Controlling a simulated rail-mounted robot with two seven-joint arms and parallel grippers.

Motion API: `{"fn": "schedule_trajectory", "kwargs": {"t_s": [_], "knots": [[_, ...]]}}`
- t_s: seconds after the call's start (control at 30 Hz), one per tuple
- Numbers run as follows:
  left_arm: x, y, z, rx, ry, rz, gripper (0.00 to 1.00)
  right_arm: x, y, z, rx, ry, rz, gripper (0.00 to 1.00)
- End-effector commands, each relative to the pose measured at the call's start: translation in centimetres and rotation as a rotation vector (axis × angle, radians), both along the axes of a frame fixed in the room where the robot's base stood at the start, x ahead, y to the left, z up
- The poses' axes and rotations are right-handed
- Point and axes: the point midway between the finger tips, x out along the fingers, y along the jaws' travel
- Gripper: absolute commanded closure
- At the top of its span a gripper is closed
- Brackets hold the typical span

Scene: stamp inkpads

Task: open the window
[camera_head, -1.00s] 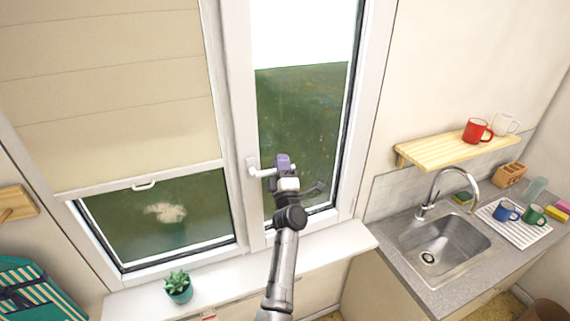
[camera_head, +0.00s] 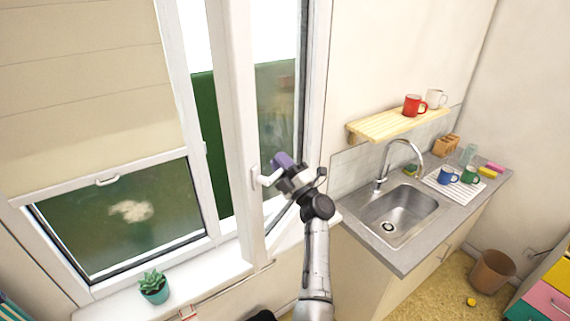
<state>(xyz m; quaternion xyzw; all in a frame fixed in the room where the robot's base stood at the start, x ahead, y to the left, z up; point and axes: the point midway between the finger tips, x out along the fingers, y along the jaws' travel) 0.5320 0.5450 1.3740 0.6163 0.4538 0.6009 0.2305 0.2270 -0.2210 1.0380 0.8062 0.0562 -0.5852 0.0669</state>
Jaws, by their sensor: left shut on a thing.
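The right window sash (camera_head: 236,130) stands swung inward, away from the frame, with a gap on its left through which green and white outside show. Its white handle (camera_head: 262,180) sits on the near edge of the sash and points right. My left gripper (camera_head: 279,174) is shut on this handle, with its arm rising from the bottom of the view. The fingers partly hide the handle's end. The left window pane (camera_head: 125,215) is closed, with a beige blind (camera_head: 85,90) drawn over its upper part. My right gripper is not in view.
A potted succulent (camera_head: 154,287) stands on the white sill (camera_head: 105,304), left of the sash. To the right are a sink (camera_head: 395,212), a tap (camera_head: 383,165) and a wooden shelf (camera_head: 365,130) with mugs. A bin (camera_head: 492,271) stands on the floor.

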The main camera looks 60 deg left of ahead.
Motion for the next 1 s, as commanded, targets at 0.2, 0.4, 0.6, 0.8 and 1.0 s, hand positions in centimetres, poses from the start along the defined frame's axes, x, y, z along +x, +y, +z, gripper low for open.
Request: {"fn": "schedule_trajectory", "kwargs": {"t_s": [0.2, 0.4, 0.6, 0.8, 1.0], "knots": [[0.0, 0.1, -0.2, -0.003, 0.002, 0.001, 0.72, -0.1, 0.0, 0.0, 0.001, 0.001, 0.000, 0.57], [0.0, 0.1, -0.1, -0.002, 0.002, 0.000, 0.57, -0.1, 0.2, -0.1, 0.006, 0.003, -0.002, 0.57], [0.0, 0.0, -0.2, -0.002, 0.002, -0.001, 0.57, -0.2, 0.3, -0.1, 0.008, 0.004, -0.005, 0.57], [0.3, -1.4, -1.4, -0.002, 0.003, -0.003, 0.57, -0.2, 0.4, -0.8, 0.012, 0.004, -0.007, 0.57], [0.8, -4.7, -3.6, -0.003, 0.002, -0.002, 0.57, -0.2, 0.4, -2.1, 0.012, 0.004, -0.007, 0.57]]}}
